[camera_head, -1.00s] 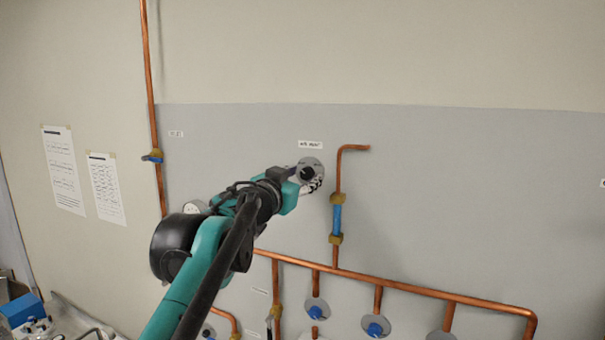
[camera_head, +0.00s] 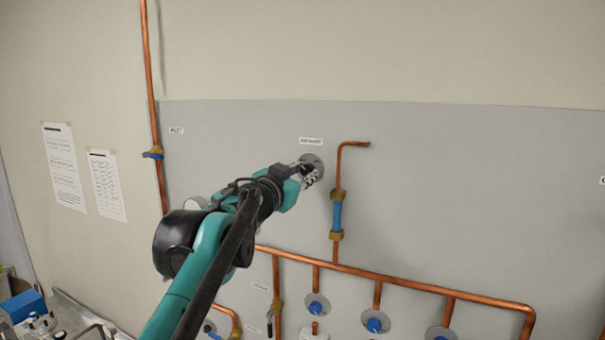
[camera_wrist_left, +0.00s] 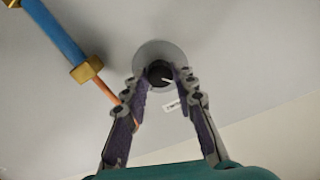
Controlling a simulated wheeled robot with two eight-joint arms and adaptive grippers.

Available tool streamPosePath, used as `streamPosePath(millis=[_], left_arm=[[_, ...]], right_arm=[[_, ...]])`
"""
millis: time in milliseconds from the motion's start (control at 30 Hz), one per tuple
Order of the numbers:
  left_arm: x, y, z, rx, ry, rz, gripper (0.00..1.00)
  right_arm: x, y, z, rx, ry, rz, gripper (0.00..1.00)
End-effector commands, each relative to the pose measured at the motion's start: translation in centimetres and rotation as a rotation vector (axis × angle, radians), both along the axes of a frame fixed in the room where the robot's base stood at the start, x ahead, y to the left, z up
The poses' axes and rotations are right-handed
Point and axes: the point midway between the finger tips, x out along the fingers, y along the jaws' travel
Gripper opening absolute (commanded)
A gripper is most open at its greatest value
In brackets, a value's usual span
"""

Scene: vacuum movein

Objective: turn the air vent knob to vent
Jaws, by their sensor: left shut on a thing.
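The air vent knob is a dark round knob on a grey disc (camera_head: 315,158) on the wall panel, below a small white label (camera_head: 311,141). In the left wrist view the dark knob (camera_wrist_left: 159,72) sits in front of its grey disc (camera_wrist_left: 160,52), with a light line on its face. My left gripper (camera_head: 309,175) reaches it from the lower left, and in the left wrist view its two fingers (camera_wrist_left: 160,80) are shut on the knob, one on each side. The fingers partly hide the knob in the head view. My right gripper is not in view.
A copper pipe with a blue section (camera_head: 337,214) runs close to the right of the knob. A copper manifold (camera_head: 400,287) with several blue knobs lies below. Another copper pipe (camera_head: 153,100) runs up the left. The panel's upper right is clear.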

Motion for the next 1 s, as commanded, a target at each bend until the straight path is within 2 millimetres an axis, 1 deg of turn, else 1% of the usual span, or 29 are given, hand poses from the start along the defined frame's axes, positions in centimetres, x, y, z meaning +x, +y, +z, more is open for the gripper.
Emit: streamPosePath(millis=[267, 1000], left_arm=[[0.0, 0.0, 0.1, 0.209, -0.076, 0.0, 0.0], [0.0, 0.0, 0.1, 0.87, -0.316, 0.0, 0.0]], right_arm=[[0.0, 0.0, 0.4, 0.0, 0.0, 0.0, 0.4], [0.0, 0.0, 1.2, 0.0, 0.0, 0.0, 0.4]])
